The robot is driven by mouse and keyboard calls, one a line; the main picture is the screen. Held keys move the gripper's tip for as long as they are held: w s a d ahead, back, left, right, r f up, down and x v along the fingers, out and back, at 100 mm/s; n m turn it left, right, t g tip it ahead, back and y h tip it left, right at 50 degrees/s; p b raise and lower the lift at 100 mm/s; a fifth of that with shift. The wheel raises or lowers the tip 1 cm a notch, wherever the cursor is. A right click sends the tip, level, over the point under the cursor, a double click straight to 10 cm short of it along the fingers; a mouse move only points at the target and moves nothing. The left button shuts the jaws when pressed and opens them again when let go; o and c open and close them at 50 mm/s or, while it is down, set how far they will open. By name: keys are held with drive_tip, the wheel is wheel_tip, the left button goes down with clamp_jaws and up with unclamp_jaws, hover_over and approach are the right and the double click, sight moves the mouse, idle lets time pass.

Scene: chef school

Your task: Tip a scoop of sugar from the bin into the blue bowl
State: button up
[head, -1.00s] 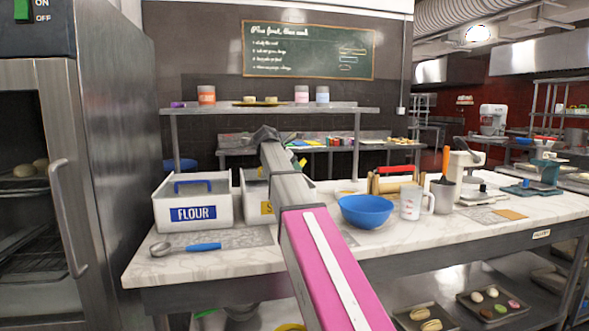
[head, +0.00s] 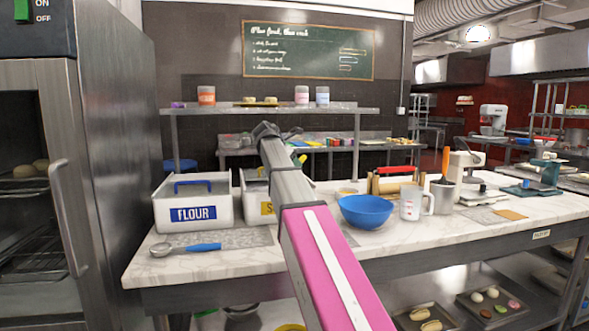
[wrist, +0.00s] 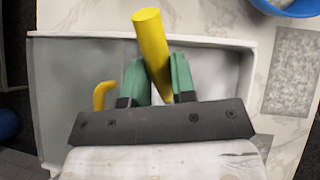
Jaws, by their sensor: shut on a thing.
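The sugar bin (head: 252,190) is a white box with a yellow label on the counter, mostly hidden behind my arm in the head view. In the wrist view the bin (wrist: 50,105) lies below my gripper. My gripper (wrist: 157,78) has green fingers shut on the yellow handle of the scoop (wrist: 149,30). The handle is slightly tilted; the scoop's bowl end and its load are hidden. The blue bowl (head: 366,211) stands on the counter to the right of the bin. Its edge (wrist: 290,9) shows at the top right of the wrist view.
The flour bin (head: 193,203) stands left of the sugar bin. A blue-handled metal scoop (head: 186,248) lies in front of it. A curved yellow handle (wrist: 103,94) shows left of my fingers.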

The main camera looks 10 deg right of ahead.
drive_tip(key=shift+r, duration=2.15)
wheel_tip(320, 180, up, 6)
drive_tip(key=y, duration=0.4)
drive_tip(key=shift+g, duration=0.4)
